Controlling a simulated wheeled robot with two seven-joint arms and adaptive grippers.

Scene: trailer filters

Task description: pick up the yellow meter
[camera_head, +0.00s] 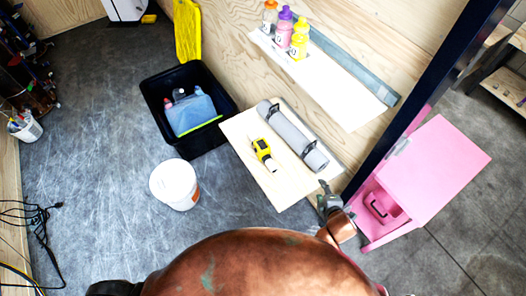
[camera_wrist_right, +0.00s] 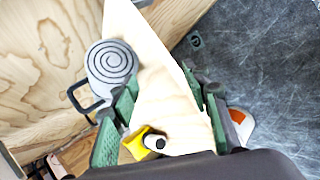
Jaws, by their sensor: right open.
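The yellow meter (camera_head: 262,149), with black parts and a white end, lies on the lower wooden shelf (camera_head: 277,190) in the head view. It also shows low in the right wrist view (camera_wrist_right: 137,142), partly hidden by my wrist's dark body. My right gripper (camera_head: 328,197) is at the shelf's right end, to the right of the meter and apart from it. In the right wrist view its green fingers (camera_wrist_right: 166,98) are spread with nothing held between them. My left gripper is not in view.
A grey roll (camera_head: 292,135) with dark straps lies behind the meter; its spiral end shows in the wrist view (camera_wrist_right: 110,64). An upper shelf (camera_head: 335,92) holds several bottles (camera_head: 284,27). A black bin (camera_head: 155,98), a white bucket (camera_head: 173,183) and a pink cabinet (camera_head: 440,165) stand around.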

